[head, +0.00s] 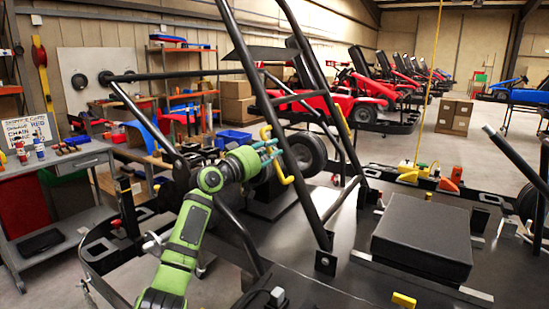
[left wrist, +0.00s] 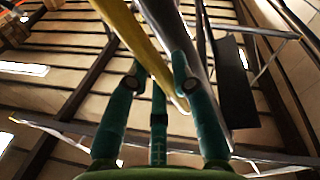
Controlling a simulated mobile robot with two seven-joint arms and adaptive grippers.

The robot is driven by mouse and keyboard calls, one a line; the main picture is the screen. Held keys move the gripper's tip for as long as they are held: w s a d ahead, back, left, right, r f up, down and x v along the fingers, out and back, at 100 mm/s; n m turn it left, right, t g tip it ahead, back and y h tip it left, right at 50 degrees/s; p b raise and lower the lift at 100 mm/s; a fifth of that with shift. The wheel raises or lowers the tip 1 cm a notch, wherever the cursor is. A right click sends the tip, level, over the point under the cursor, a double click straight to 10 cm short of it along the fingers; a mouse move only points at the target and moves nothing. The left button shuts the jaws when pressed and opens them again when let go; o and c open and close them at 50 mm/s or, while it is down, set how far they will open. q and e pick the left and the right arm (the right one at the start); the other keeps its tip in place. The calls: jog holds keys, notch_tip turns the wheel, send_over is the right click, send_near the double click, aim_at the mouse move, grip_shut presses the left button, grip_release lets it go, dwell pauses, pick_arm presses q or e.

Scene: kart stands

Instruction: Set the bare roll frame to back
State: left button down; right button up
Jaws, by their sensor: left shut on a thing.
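The bare roll frame (head: 268,105) is a set of black tubes standing tilted over the dark kart platform in the middle of the head view. A curved yellow handle (head: 287,179) is beside its tubes. My left gripper (head: 272,150), on a green arm with teal fingers, is shut on this handle. In the left wrist view, the yellow bar (left wrist: 128,38) runs between the teal fingers (left wrist: 158,95), with a grey tube (left wrist: 172,35) alongside. The fingers hide part of the handle. My right gripper is not in view.
A black box-shaped block (head: 423,238) sits on the platform at the right. A grey workbench (head: 60,160) stands at the left. Red karts (head: 360,100) stand behind. Bare concrete floor (head: 440,150) shows at the back right.

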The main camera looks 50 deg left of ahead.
pick_arm(q)
jog(key=shift+r, duration=0.2)
jog(key=shift+a+n, duration=0.1)
jog(key=shift+n, duration=0.2)
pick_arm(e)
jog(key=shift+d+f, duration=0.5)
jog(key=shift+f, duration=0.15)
pick_arm(q)
jog(key=shift+f, duration=0.15)
jog(key=c, duration=1.3)
grip_release()
jog(key=shift+o, duration=1.3)
jog(key=shift+f+b, duration=0.1)
jog(key=shift+b, duration=0.2)
jog(key=shift+a, duration=0.15)
jog(key=shift+f, duration=0.1)
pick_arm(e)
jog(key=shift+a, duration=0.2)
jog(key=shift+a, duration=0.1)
